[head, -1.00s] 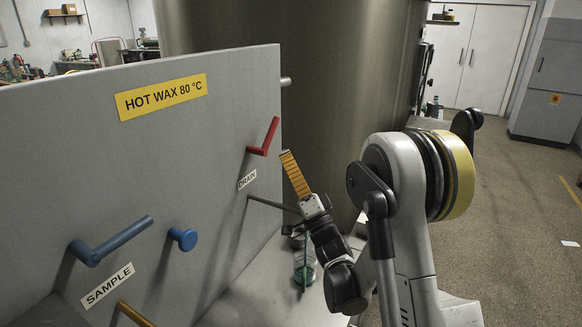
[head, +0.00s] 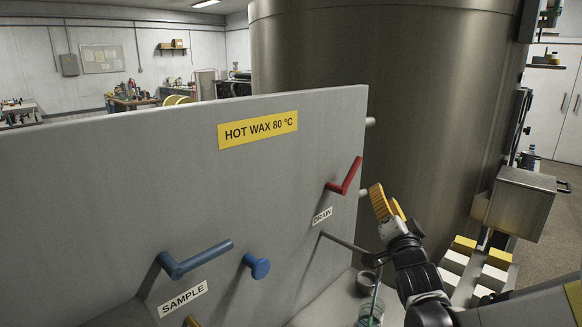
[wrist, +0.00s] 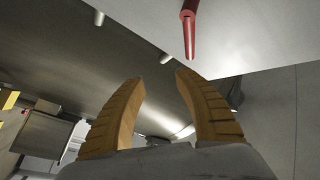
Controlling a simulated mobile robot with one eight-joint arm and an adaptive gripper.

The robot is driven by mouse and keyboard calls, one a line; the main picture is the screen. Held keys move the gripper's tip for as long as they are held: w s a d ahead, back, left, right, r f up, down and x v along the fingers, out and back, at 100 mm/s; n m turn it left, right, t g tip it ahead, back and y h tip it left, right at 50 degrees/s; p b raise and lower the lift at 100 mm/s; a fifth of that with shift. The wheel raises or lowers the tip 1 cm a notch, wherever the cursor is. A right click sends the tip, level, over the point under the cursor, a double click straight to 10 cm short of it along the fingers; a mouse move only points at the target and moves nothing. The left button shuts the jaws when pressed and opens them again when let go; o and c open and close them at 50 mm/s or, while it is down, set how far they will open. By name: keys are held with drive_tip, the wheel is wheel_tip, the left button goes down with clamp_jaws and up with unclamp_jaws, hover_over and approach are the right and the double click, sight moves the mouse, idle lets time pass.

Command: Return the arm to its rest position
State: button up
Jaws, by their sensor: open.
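My gripper (head: 388,203) has yellow ribbed fingers. In the head view it is right of the grey panel (head: 120,180), just right of the red drain lever (head: 345,177) and apart from it. In the wrist view my gripper (wrist: 160,92) is open with nothing between its two fingers. The red lever's end (wrist: 189,35) shows beyond the fingertips there, near the top. My arm comes in from the lower right of the head view; most of it is out of frame.
A large metal tank (head: 430,110) stands behind the panel. A blue lever (head: 195,258) and blue knob (head: 257,267) stick out of the panel. Below my gripper are a glass beaker (head: 371,312) and a dark cup (head: 368,283). A metal box (head: 522,203) and several yellow-and-white blocks are at right.

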drive_tip(key=s+a+f+n+g, duration=0.1)
drive_tip(key=s+f+n+g, duration=0.2)
drive_tip(key=s, duration=0.7)
drive_tip(key=s+a+f+n+g, duration=0.2)
drive_tip(key=s+f+g, duration=0.3)
drive_tip(key=s, duration=0.5)
drive_tip(key=s+a+f+n+g, duration=0.2)
drive_tip(key=s+f+n+g, duration=0.2)
drive_tip(key=s, duration=0.7)
wheel_tip(320, 180, down, 2)
drive_tip(key=shift+f+n+g+y, duration=0.1)
drive_tip(key=shift+n+g+y, duration=0.2)
drive_tip(key=shift+g, duration=0.2)
